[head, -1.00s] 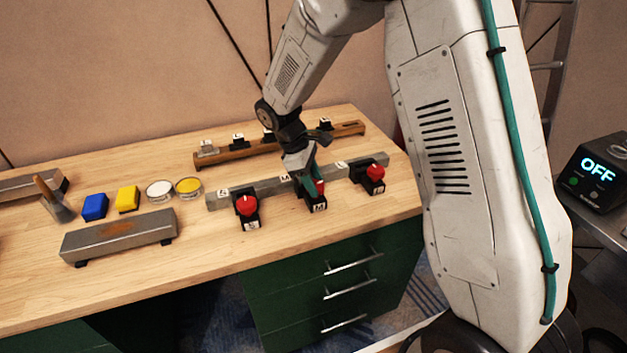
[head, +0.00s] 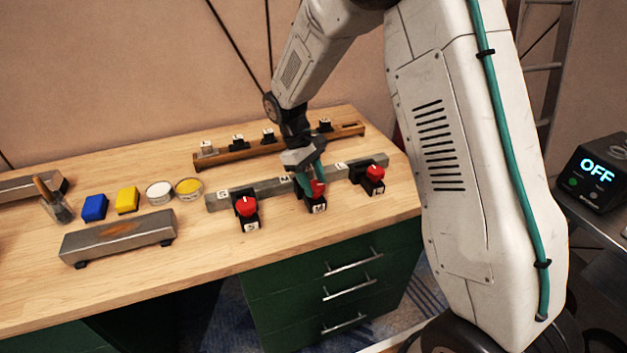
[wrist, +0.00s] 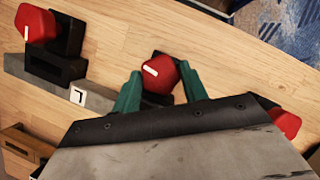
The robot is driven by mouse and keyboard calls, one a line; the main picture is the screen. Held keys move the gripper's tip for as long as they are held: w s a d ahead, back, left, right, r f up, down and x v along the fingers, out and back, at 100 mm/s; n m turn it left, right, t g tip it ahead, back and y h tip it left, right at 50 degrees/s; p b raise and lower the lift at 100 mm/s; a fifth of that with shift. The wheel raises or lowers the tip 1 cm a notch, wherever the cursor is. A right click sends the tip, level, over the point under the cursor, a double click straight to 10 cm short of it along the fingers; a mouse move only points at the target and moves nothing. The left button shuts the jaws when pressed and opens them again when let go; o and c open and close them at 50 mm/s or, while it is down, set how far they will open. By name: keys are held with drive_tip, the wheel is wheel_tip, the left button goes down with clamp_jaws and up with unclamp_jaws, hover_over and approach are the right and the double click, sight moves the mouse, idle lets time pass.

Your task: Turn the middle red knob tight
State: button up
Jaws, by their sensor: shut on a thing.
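The middle red knob (head: 318,188) stands on a black block marked M (head: 318,206) at the front of a grey bar on the bench. My gripper (head: 309,184) reaches down to it from above. In the wrist view the knob (wrist: 160,73) sits between the two green fingers of my gripper (wrist: 161,88), which are shut on it. A white pointer line shows on the knob's top, towards the left of that picture. The fingers and wrist partly hide the knob and its block in the head view.
Similar red knobs stand on either side, one at left (head: 246,206) and one at right (head: 375,172). A wooden rail (head: 222,156) with several black blocks lies behind. A display (head: 598,169) at right reads OFF. Clear bench lies in front of the left knob.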

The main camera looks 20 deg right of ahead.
drive_tip(key=o, duration=1)
drive_tip(key=shift+w+r, duration=0.1)
drive_tip(key=v, duration=0.7)
drive_tip(key=shift+r, duration=0.35)
drive_tip(key=s, duration=0.1)
drive_tip(key=s+f+m, duration=0.1)
drive_tip(key=shift+s, duration=0.35)
drive_tip(key=s+d+r+m+t+y, duration=0.1)
drive_tip(key=s+r, duration=0.4)
drive_tip(key=s, duration=0.5)
drive_tip(key=s+d+r+m+t, duration=0.2)
drive_tip(key=s+r+m, duration=0.1)
drive_tip(key=s, duration=0.7)
drive_tip(key=s+d+r+m+t+y, duration=0.1)
drive_tip(key=s+d+r+t, duration=0.1)
drive_tip(key=s+r, duration=0.4)
drive_tip(key=s, duration=0.5)
drive_tip(key=shift+r+m+y, duration=0.3)
drive_tip(key=shift+r+m, duration=0.05)
drive_tip(key=shift+m, duration=0.05)
